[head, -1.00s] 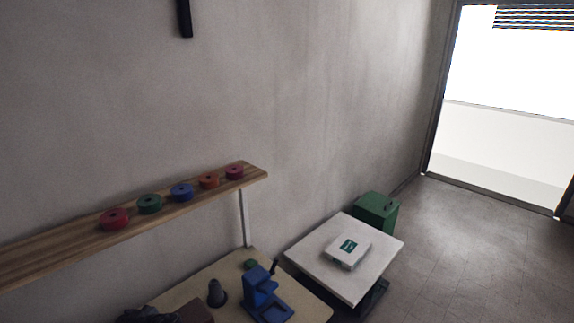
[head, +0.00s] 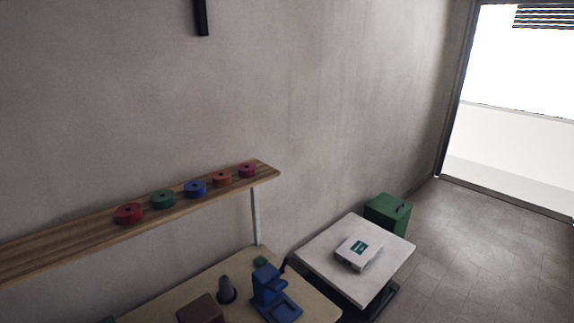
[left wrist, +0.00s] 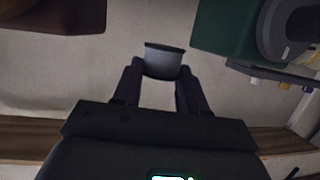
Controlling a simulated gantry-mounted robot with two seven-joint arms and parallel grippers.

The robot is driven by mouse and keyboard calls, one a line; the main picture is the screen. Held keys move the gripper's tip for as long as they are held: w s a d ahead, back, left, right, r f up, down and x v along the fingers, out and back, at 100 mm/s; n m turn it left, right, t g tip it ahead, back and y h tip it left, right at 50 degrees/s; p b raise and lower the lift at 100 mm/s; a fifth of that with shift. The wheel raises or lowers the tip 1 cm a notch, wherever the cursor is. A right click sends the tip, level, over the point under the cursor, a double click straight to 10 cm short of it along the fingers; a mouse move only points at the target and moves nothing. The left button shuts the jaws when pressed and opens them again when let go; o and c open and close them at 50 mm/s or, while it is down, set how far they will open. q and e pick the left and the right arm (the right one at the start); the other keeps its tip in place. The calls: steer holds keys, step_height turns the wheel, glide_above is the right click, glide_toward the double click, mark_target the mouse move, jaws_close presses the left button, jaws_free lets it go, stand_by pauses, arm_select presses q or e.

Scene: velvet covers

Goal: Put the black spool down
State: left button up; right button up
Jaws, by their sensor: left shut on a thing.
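In the left wrist view my left gripper (left wrist: 161,80) is shut on a dark grey, round-sided spool (left wrist: 164,60), held between the fingertips. Its pale grey side faces the camera, and the fingers cover part of it. I cannot tell whether it touches any surface. In the head view neither this spool nor my left gripper shows clearly. My right gripper is in neither view.
A wooden shelf (head: 70,235) along the wall bears red, green, blue, orange and crimson spools. A white-topped table (head: 318,258) bears a white box (head: 357,252).

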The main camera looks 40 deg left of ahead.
arm_select(q)
steer(key=w+d+m+t+h, duration=0.2)
steer(key=d+m+t+h, duration=0.15)
steer(key=d, duration=0.35)
steer(key=w+d+f+m+t+h, duration=0.1)
steer(key=w+d+m+t+h, duration=0.3)
steer(key=d, duration=0.3)
steer(key=w+d+m+t+h, duration=0.1)
steer(key=d+m+t+h, duration=0.1)
steer(key=d+m+t, duration=0.4)
steer(key=w+d+r+m+h, duration=0.25)
steer(key=d+r, duration=0.35)
steer(key=r, duration=0.3)
steer(key=w+d+r+m+h, duration=0.1)
steer(key=d+r+m+h, duration=0.1)
steer(key=d+r+h, duration=0.45)
steer(key=d+n+y, duration=0.1)
steer(key=d+y, duration=0.3)
steer(key=d, duration=0.5)
step_height(320, 180, up, 10)
steer(key=p, duration=0.9)
steer(key=shift+s+d+g, duration=0.15)
steer(key=shift+g, duration=0.2)
